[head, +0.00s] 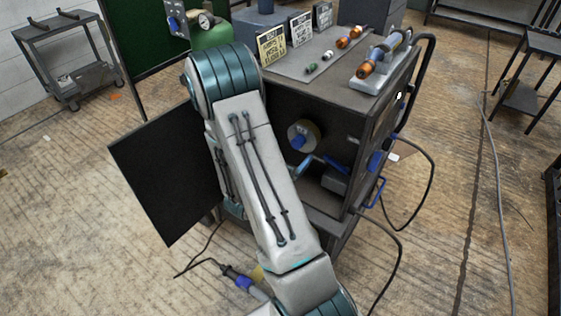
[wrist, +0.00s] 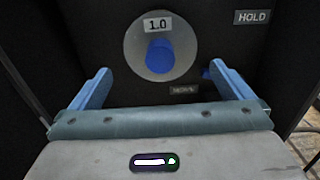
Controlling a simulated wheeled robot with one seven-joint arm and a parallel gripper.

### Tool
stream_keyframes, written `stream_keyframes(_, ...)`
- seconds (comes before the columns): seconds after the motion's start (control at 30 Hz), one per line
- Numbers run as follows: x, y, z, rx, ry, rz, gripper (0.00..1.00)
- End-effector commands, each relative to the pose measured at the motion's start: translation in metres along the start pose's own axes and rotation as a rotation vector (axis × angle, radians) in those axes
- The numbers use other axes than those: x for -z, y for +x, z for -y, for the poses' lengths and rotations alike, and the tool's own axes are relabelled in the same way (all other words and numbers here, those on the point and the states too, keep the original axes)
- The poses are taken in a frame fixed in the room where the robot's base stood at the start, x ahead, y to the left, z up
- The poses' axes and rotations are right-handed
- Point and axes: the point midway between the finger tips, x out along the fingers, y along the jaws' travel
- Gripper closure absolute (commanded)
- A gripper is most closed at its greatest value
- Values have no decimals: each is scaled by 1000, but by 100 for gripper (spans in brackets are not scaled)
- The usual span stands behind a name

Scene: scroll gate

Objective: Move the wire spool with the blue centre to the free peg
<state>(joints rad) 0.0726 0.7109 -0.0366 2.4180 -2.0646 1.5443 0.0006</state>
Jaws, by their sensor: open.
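The wire spool (wrist: 137,58) with the blue centre (wrist: 160,57) hangs face-on at the dark back wall of the cabinet in the wrist view. A "1.0" label shows at its top. The spool also shows inside the open cabinet in the head view (head: 312,131). My gripper (wrist: 162,72) is open and empty, its two blue fingers apart below and to either side of the spool, not visibly touching it. A small blue piece (wrist: 207,73) shows beside the right finger; I cannot tell if it is a peg. No free peg shows clearly.
The cabinet (head: 335,75) has an open black door (head: 170,175) at left. A "HOLD" label (wrist: 252,17) is at upper right, and a smaller label (wrist: 184,90) is below the spool. Small spools and signs stand on top. Cables lie at right.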

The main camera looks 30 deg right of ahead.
Motion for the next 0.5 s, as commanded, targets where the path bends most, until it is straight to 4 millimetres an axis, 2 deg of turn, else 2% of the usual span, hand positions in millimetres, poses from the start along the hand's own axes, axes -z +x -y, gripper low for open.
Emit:
stream_keyframes(0.1,0,26,2,6,0,1,0)
stream_keyframes(0.3,0,62,2,4,0,1,0)
stream_keyframes(0.5,0,84,1,3,0,0,0)
